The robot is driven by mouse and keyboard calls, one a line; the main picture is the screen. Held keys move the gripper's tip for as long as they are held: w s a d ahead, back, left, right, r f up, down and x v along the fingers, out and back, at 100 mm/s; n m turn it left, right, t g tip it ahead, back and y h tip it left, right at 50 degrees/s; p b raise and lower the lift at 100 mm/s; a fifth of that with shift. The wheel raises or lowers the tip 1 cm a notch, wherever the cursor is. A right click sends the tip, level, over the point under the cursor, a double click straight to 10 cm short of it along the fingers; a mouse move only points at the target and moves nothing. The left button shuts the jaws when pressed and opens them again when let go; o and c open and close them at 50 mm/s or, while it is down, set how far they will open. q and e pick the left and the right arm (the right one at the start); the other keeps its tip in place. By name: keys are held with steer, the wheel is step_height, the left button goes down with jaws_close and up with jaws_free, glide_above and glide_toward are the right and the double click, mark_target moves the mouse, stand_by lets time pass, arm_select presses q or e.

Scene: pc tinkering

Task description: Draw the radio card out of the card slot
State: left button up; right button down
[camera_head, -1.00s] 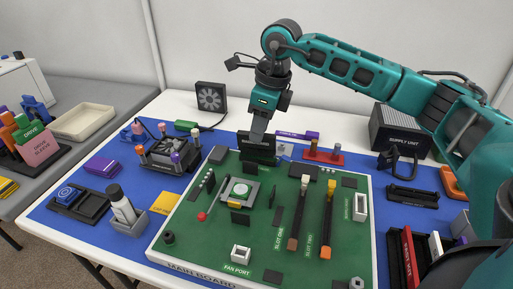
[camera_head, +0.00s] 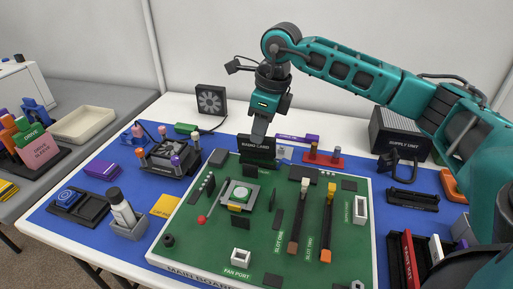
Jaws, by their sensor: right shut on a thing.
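The radio card (camera_head: 255,147) is a dark card with a white label, at the far edge of the green main board (camera_head: 215,243). My right gripper (camera_head: 259,135) points down and is shut on the card from above, hiding part of its upper edge. The label faces me and can be read. The card slot at the card's foot is too small and dark to make out, so I cannot tell whether the lower edge is in it or clear of it. My left gripper is not in view.
A black fan (camera_head: 211,99) stands at the back left of the table. A purple piece (camera_head: 297,138) and a red rack (camera_head: 322,158) are just right of the card. The supply unit (camera_head: 400,133) stands at the back right.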

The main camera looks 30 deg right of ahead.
steer(key=shift+r, duration=0.15)
steer(key=shift+r+p, duration=0.35)
steer(key=shift+p, duration=0.05)
steer(key=shift+r, duration=0.25)
steer(key=shift+r+p, duration=1.35)
steer(key=shift+r, duration=0.05)
